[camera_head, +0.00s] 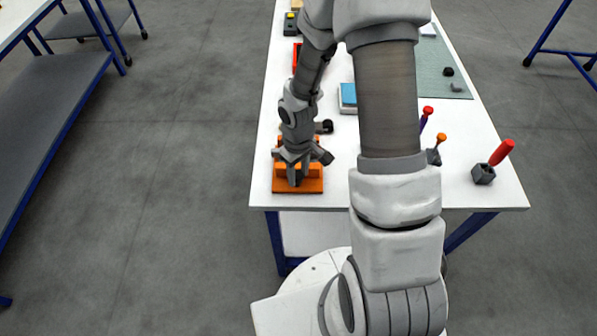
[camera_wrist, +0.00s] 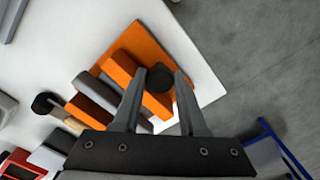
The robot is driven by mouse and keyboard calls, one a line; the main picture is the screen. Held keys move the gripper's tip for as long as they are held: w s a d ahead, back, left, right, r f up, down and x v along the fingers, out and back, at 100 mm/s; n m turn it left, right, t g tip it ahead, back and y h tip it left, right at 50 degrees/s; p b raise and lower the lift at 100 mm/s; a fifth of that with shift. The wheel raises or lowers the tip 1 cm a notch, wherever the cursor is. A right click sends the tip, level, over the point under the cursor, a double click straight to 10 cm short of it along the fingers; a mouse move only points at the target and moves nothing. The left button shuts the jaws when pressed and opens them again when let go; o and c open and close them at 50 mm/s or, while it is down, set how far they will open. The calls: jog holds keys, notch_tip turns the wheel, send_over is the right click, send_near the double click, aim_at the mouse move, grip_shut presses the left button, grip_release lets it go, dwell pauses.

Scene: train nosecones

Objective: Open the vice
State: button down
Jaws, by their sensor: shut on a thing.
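The vice is orange with grey jaw parts; in the head view its base (camera_head: 312,187) sits at the table's near left corner. In the wrist view its orange body (camera_wrist: 150,45) lies just beyond my fingers. My gripper (camera_head: 296,176) points down over the vice and partly hides it. In the wrist view the fingers of my gripper (camera_wrist: 160,76) are on either side of a round black knob (camera_wrist: 159,81) of the vice and are shut on it. How far apart the vice's jaws are is hard to tell.
The white table (camera_head: 410,194) ends close to the vice. To the right stand a red-handled tool in a grey holder (camera_head: 484,174) and an orange-topped tool (camera_head: 440,138). A blue box (camera_head: 348,96) and a green mat (camera_head: 432,72) lie farther back. A dark cylinder (camera_head: 326,126) is beside my wrist.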

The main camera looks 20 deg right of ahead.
jog(key=shift+c, duration=2.2)
grip_release()
jog(key=shift+w+a+r, duration=0.1)
jog(key=shift+w+a, duration=0.1)
jog(key=shift+w, duration=0.15)
jog(key=shift+d, duration=0.15)
